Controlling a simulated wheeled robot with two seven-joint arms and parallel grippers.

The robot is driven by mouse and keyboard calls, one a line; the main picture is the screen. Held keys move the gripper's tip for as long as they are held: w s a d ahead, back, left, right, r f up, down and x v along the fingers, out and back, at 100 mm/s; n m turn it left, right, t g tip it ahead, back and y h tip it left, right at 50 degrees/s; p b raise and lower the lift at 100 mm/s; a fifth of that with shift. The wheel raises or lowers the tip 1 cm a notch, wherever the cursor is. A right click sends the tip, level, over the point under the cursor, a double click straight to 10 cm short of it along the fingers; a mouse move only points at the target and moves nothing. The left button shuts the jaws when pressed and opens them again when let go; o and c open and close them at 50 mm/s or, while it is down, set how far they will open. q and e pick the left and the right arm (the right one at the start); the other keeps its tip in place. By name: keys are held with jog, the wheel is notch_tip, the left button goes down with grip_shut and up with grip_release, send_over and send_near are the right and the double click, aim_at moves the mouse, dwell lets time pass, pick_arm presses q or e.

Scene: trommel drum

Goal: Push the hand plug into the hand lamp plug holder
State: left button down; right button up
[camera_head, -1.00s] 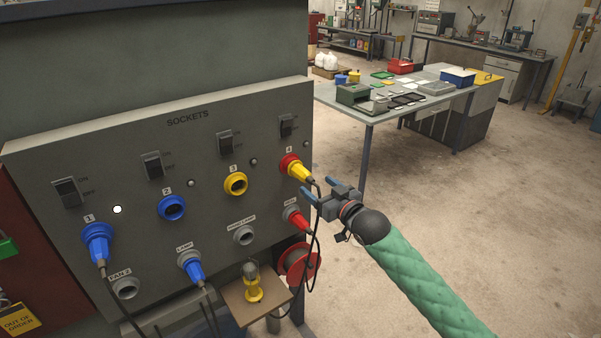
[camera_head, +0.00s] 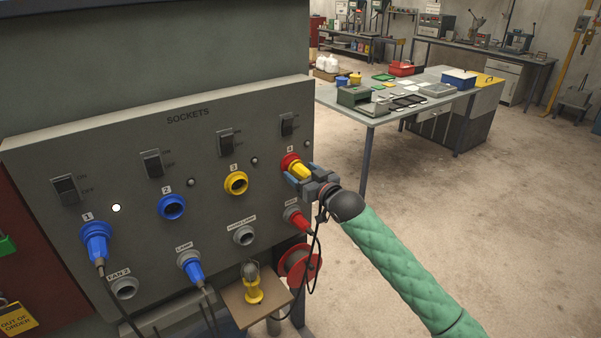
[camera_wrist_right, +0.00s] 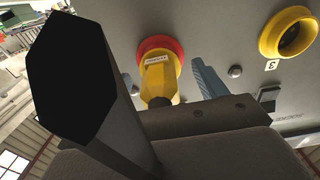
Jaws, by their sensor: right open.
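The yellow plug (camera_head: 299,170) sits in the red socket 4 (camera_head: 287,160) at the panel's right side. In the right wrist view the yellow plug (camera_wrist_right: 159,78) carries a white label, too small to read, inside a red ring. My right gripper (camera_head: 301,174) is open, with its blue fingers at the plug's body; I cannot tell whether they touch it. One blue finger shows right of the plug in the wrist view. The grey hand lamp holder (camera_head: 244,236) is empty, lower left of the plug. My left gripper is not in view.
A red plug (camera_head: 299,222) sits below socket 4, with a dark cable hanging near it. A red reel (camera_head: 299,263) and a small shelf (camera_head: 238,312) with a yellow hand lamp (camera_head: 252,287) are below. Blue socket 2 (camera_head: 171,207) and yellow socket 3 (camera_head: 236,183) are empty.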

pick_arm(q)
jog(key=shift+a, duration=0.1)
pick_arm(e)
jog(key=shift+w+a, duration=0.1)
jog(key=shift+w, duration=0.05)
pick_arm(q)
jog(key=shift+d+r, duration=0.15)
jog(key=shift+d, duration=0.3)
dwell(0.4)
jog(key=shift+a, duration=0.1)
pick_arm(e)
jog(key=c, duration=1.5)
jog(key=shift+p, duration=0.3)
jog(key=shift+c, duration=0.2)
jog(key=shift+p+v, duration=0.3)
jog(key=shift+v, duration=0.75)
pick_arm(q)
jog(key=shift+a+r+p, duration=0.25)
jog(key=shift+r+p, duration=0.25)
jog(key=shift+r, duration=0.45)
pick_arm(e)
jog(key=shift+v, duration=1.9)
